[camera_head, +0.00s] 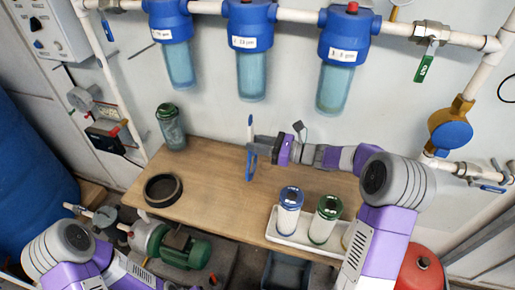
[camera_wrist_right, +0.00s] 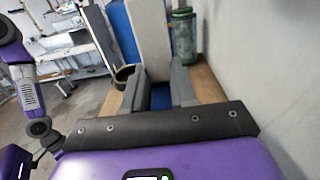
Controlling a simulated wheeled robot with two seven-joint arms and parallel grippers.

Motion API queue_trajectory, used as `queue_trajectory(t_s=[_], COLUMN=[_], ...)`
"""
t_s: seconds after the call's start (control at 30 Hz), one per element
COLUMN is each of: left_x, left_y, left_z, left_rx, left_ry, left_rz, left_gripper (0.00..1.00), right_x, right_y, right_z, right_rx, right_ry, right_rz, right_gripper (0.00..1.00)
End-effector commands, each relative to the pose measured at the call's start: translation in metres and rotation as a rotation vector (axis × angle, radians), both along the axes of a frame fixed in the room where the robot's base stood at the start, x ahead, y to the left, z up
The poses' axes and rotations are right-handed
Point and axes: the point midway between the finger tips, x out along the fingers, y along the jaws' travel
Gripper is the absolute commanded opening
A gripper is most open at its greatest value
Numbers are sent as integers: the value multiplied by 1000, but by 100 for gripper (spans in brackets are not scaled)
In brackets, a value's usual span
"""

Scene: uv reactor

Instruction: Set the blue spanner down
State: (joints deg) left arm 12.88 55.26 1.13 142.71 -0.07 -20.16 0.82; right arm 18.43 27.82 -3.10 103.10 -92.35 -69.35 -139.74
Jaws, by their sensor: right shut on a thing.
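The blue spanner (camera_head: 250,169) shows in the head view over the back half of the wooden table, roughly upright. My right gripper (camera_head: 256,147) comes in from the right and is shut on it, hiding its middle part. A thin blue end sticks up above the fingers and a wider blue part hangs below. I cannot tell whether its lower end touches the table. In the right wrist view, blue of the spanner (camera_wrist_right: 160,97) shows between the two grey fingers. My left arm shows at the lower left of the head view, but its gripper is not visible.
The wooden table (camera_head: 215,185) is bare around the spanner. A dark ring (camera_head: 163,189) lies at its left, a green-capped canister (camera_head: 171,127) stands at the back left. A white tray (camera_head: 281,238) with capped cartridges is at the front right. Blue filter housings (camera_head: 248,50) hang above.

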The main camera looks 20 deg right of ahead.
Motion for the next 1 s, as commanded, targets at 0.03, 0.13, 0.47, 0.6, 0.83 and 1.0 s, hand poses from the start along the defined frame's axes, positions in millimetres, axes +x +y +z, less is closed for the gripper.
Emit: queue_trajectory(t_s=[0.03,0.13,0.47,0.6,0.83,1.0], left_x=[0,0,0,0,0,0], left_y=[0,0,0,0,0,0], left_z=[-4,-7,-9,-8,-8,-6], left_rx=[0,0,0,0,0,0], left_ry=[0,0,0,0,0,0], left_rz=[0,0,0,0,0,0], left_gripper=[0,0,0,0,0,0], right_x=[0,3,3,3,3,3], right_y=[0,-2,-2,-2,-2,-2], right_z=[-12,-20,-21,-20,-20,-18], right_rx=[2,0,0,-1,-1,-1], right_ry=[5,-1,-2,-1,-1,-1], right_rz=[0,0,0,0,0,0], right_gripper=[0,0,0,44,52,52])
